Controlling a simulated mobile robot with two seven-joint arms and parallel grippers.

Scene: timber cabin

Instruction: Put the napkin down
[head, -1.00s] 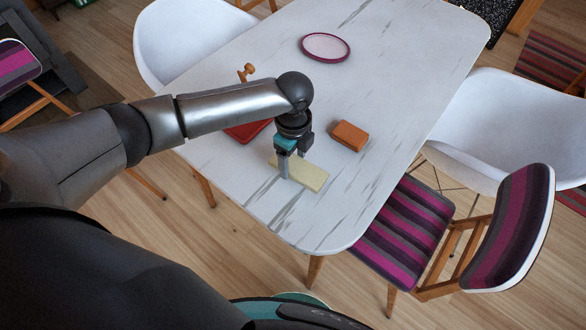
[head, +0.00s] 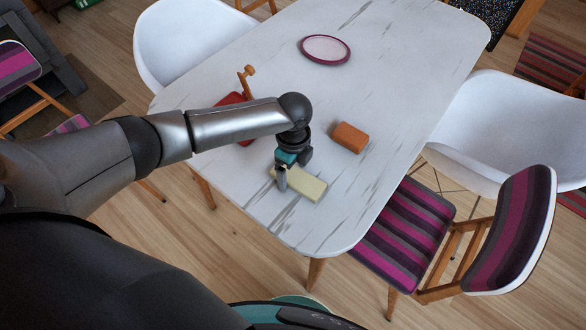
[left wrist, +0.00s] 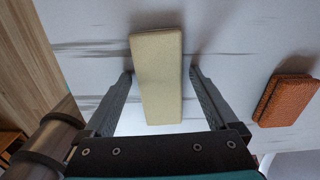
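The napkin (head: 308,188), a pale cream folded block, lies flat on the near end of the white marbled table (head: 285,222). My left gripper (head: 292,170) is over its left part, pointing down. In the left wrist view the napkin (left wrist: 158,80) lies between the two fingers of my left gripper (left wrist: 160,73). A narrow gap shows on each side, so the fingers are open and apart from it. In the head view, part of the napkin is hidden behind the hand. My right gripper is not in view.
An orange-brown block (head: 350,137) lies right of the hand; it also shows in the left wrist view (left wrist: 287,100). A red item (head: 229,99) with a wooden piece (head: 246,75) is partly behind my arm. A purple-rimmed plate (head: 325,49) is farther back. Chairs surround the table.

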